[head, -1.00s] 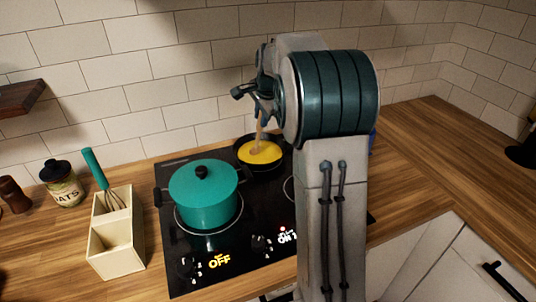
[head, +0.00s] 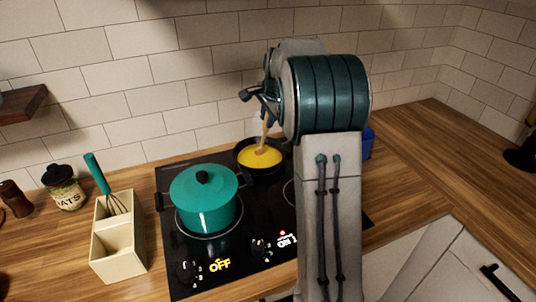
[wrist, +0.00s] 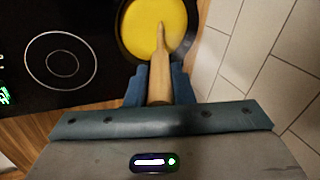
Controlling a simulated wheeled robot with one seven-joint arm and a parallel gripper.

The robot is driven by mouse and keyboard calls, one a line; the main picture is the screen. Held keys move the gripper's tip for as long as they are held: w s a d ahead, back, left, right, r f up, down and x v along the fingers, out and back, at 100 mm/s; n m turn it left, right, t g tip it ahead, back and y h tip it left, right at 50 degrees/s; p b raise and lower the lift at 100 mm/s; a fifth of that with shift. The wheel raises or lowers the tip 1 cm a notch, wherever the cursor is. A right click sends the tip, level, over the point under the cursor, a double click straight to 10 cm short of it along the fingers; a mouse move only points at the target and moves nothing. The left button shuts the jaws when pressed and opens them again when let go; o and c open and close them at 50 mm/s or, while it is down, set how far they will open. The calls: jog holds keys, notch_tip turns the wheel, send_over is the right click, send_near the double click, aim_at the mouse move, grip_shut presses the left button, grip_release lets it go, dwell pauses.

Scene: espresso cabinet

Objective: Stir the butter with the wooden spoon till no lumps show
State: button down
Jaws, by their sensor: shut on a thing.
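The wooden spoon (head: 264,137) is held by its handle in my gripper (head: 267,113), with its head down in the butter. In the wrist view, my gripper (wrist: 160,88) is shut on the spoon's handle (wrist: 160,76). The butter (head: 250,158) is a smooth-looking yellow layer in a small black pan (head: 268,171) on the back of the stove. The butter also fills the pan in the wrist view (wrist: 145,22), and I see no clear lumps there. My arm hides part of the stove to the right of the pan.
A teal lidded pot (head: 206,208) stands on the stove (head: 190,253) in front of the pan, to its left. One stove display reads OFF, another ON. A cream utensil holder (head: 118,257) with a teal-handled whisk (head: 97,173) and an oats jar (head: 65,190) stand left. The tiled wall rises close behind.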

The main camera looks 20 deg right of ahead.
jog(key=shift+r, duration=0.1)
jog(key=shift+r+p, duration=1.95)
jog(key=shift+r, duration=0.45)
notch_tip(320, 180, up, 5)
jog(key=p, duration=0.4)
jog(key=shift+r, duration=0.1)
